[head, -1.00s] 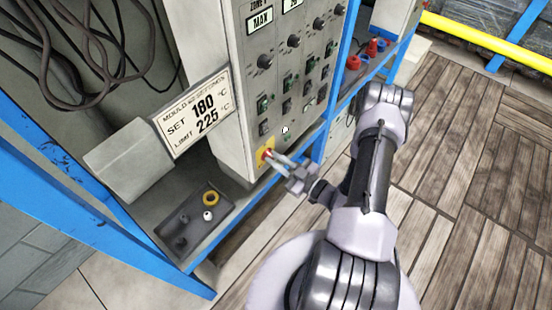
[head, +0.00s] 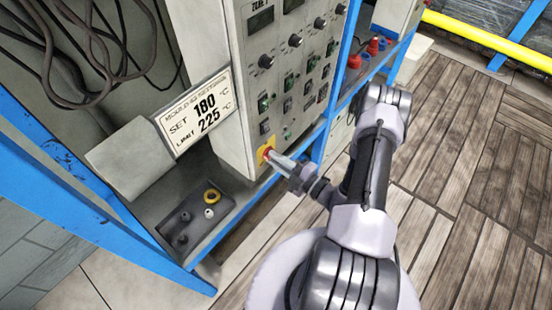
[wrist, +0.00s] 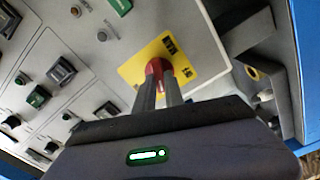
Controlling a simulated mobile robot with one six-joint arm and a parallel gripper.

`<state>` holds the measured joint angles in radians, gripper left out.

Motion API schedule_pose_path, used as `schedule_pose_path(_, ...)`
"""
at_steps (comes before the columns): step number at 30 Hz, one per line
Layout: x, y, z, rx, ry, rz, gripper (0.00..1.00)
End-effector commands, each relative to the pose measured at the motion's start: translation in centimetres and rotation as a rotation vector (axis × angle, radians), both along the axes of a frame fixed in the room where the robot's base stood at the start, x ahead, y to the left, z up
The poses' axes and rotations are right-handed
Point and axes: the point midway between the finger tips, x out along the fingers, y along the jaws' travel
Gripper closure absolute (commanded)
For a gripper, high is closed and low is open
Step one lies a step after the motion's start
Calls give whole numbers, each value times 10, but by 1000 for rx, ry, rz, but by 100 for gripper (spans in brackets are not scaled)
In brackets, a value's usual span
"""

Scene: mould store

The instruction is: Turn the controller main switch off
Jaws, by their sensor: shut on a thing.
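The controller main switch is a red rotary handle (wrist: 157,70) on a yellow plate (wrist: 184,58), low on the grey controller panel. In the head view the switch (head: 266,153) sits near the panel's bottom left corner. My gripper (wrist: 158,80) is shut on the red handle, with one finger on each side of it. In the head view my gripper (head: 274,158) reaches the switch from the right. The fingers hide part of the handle, and I cannot read its position for certain.
Several knobs and rocker switches (head: 287,104) cover the panel above. A sign reading SET 180, LIMIT 225 (head: 195,115) stands at its left. A dark tray (head: 215,226) with a yellow ring lies below left. Blue frame posts (head: 335,80) stand close by. The wooden floor at right is clear.

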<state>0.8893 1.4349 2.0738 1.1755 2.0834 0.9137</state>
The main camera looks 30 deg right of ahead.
Motion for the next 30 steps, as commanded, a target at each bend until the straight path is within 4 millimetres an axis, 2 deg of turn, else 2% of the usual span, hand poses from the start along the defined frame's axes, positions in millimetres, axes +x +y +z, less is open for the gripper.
schedule_pose_path(15, -1, 1, -2, -318, -114, -1, 100)
schedule_pose_path(30, -1, 1, -3, -391, -141, -1, 100)
